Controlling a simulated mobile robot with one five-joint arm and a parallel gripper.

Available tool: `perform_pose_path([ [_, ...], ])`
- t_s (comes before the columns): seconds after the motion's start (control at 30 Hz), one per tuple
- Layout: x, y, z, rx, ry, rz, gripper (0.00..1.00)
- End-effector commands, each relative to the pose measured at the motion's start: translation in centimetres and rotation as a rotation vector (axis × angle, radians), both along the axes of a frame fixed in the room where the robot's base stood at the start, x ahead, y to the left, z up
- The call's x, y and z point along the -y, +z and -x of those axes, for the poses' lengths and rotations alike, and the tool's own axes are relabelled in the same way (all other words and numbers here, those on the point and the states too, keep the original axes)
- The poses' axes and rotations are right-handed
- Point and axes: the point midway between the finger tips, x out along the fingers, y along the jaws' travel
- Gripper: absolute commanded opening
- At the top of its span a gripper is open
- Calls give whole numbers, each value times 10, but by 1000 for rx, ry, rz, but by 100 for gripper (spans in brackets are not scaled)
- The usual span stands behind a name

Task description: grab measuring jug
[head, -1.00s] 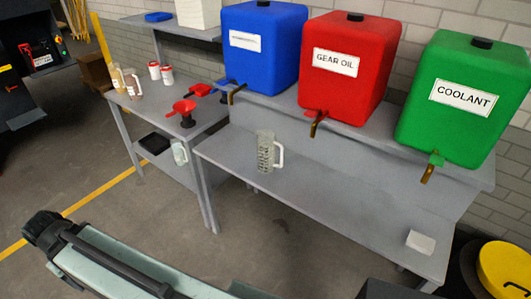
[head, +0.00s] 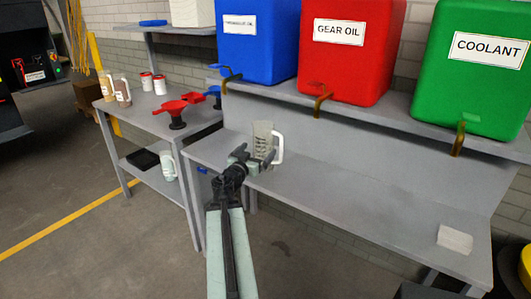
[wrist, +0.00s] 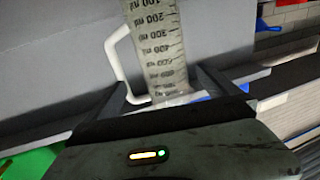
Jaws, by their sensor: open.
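The measuring jug (head: 263,137), clear with a white handle, stands upright on the grey bench below the coloured tanks. My gripper (head: 252,160) is in front of it at the bench's front edge, its jaws partly hidden by my wrist. In the wrist view the jug (wrist: 158,45) shows its printed scale, with the handle on the left. There my open gripper (wrist: 162,86) has a finger on either side of the jug's near end. I cannot tell whether either finger touches it.
Blue (head: 258,40), red (head: 350,50) and green (head: 470,70) tanks with taps stand on the shelf behind. Red funnels (head: 180,108) and filled jugs (head: 122,92) stand on the left table. Another jug (head: 167,166) is on its lower shelf. The bench (head: 350,195) is mostly clear to the right.

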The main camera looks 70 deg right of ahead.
Motion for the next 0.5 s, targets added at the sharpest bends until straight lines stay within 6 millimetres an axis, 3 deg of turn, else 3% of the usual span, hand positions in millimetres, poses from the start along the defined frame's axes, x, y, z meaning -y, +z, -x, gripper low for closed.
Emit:
perform_pose_path([
  [0.13, 21, 0, 0, 0, -2, -1, 100],
  [0.37, 32, -3, -1, -1, -1, -1, 100],
  [0.5, 58, -8, -3, -1, -2, -2, 100],
])
